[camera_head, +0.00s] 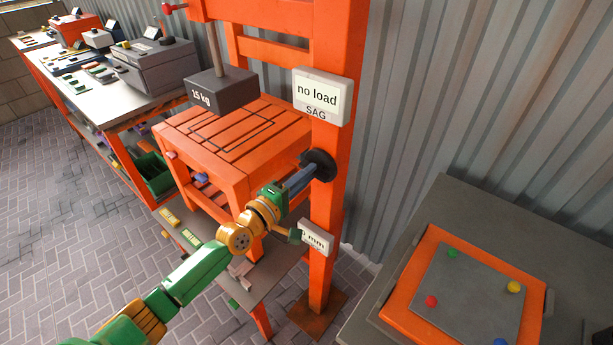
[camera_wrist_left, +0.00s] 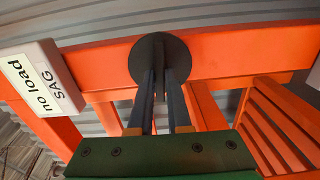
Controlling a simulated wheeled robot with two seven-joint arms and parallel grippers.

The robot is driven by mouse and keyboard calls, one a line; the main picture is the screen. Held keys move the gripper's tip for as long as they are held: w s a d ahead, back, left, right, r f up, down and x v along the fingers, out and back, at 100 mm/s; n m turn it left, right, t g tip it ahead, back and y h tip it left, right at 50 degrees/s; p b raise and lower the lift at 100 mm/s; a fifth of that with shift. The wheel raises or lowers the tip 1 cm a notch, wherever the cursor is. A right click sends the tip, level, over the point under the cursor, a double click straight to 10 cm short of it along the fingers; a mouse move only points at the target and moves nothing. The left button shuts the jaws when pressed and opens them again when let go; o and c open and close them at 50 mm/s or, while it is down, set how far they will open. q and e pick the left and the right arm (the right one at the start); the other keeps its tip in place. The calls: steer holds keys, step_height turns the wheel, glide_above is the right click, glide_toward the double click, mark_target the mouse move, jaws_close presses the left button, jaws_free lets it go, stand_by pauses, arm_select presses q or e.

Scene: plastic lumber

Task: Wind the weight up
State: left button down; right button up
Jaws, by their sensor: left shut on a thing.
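The weight (camera_head: 222,92), a dark grey block marked 15 kg, hangs from a rod above the slatted top of an orange stand (camera_head: 190,135), with a gap beneath it. A black round winding knob (camera_head: 321,163) sits on the orange upright post (camera_head: 333,205); it also shows in the left wrist view (camera_wrist_left: 160,42). My left gripper (camera_head: 308,173) reaches up to the knob. Its two dark fingers (camera_wrist_left: 160,80) are close together at the disc, shut on a part of the knob mostly hidden between them. My right gripper is in neither view.
A sign reading "no load SAG" (camera_head: 322,93) is on the post above the knob. A smaller "mm" sign (camera_head: 315,238) is below, partly covered by my arm. A bench with boxes (camera_head: 150,65) is at the left; an orange-framed panel (camera_head: 465,290) is at the right.

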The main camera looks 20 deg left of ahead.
arm_select(q)
steer(key=shift+f+n, duration=0.1)
steer(key=shift+n, duration=0.2)
steer(key=c, duration=0.9)
jaws_free()
steer(key=v, duration=0.7)
